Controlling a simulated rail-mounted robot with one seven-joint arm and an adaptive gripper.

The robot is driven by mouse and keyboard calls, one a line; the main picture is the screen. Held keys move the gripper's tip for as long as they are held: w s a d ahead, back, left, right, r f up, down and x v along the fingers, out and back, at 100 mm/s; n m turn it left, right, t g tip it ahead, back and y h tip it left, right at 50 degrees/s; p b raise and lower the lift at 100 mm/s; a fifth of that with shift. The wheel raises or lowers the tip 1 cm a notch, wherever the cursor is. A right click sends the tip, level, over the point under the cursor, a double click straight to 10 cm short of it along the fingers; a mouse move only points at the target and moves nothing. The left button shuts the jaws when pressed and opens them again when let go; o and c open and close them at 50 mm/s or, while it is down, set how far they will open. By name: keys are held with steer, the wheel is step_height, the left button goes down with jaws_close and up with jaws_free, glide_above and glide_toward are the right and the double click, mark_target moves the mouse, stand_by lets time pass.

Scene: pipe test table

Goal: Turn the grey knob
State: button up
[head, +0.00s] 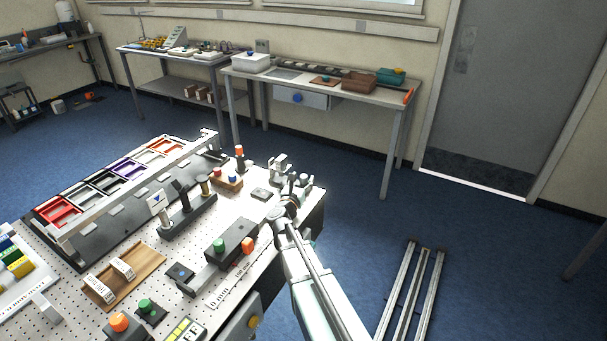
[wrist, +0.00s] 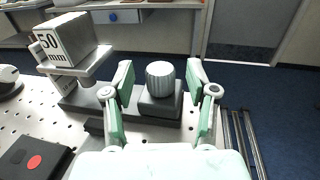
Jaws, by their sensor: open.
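The grey knob (wrist: 161,79) is a ribbed upright cylinder on a dark square base, in the middle of the wrist view. My gripper (wrist: 160,82) is open, with one green-padded finger on each side of the knob. Gaps show between both fingers and the knob, so neither appears to touch it. In the head view my gripper (head: 292,190) is over the far right corner of the pegboard table. The knob cannot be clearly told apart from the gripper there.
Left of the knob, a block marked 50 mm (wrist: 68,41) sits on a raised stand close to my left finger. A dark box with a red dot (wrist: 32,160) lies at lower left. The pegboard table (head: 205,262) holds several fixtures.

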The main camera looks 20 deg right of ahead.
steer(key=shift+x, duration=0.9)
jaws_close()
steer(key=shift+d+f+b, duration=0.1)
steer(key=shift+b, duration=0.6)
